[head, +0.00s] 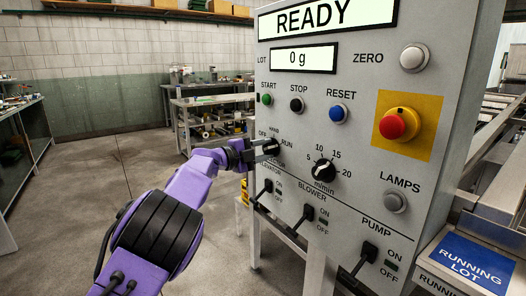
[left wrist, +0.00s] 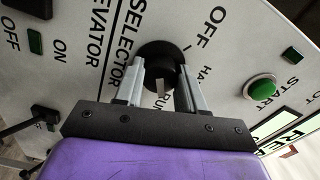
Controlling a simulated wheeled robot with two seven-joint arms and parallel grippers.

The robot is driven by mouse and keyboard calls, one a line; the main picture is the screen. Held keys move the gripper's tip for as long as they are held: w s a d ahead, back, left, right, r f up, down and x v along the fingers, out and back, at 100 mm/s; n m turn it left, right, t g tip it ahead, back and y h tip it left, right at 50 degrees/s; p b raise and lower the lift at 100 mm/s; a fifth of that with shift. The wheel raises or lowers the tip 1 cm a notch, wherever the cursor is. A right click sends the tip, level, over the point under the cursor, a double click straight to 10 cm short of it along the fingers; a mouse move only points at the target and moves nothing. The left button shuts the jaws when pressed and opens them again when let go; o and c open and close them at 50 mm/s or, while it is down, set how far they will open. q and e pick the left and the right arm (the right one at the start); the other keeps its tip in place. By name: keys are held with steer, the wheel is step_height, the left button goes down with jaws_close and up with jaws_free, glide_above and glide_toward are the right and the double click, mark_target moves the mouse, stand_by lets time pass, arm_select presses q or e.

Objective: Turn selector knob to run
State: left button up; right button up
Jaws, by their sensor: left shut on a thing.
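The black selector knob (left wrist: 156,54) sits on the grey panel (head: 330,85), with OFF, HAND and RUN printed around it. My left gripper (head: 264,148) is shut on this knob, with one finger on each side of it in the left wrist view (left wrist: 160,82). A pale mark on the knob shows between the fingers on the RUN side; I cannot tell its exact setting. In the head view the knob (head: 272,147) is partly hidden by my fingers. My right gripper is not in view.
START (head: 267,100), STOP (head: 296,105) and RESET (head: 338,113) buttons sit above the knob. A speed dial (head: 324,171) is to its right. Toggle levers, including the blower's (head: 306,214), stick out below. A red emergency button (head: 397,124) is farther right. Open floor lies left.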

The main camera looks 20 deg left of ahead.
arm_select(q)
steer(key=shift+r, duration=0.1)
steer(key=o, duration=1.1)
steer(key=shift+c, duration=0.2)
steer(key=shift+s+a, duration=0.3)
steer(key=b+v, duration=0.2)
steer(key=v, duration=0.7)
steer(key=shift+s+a, duration=0.25)
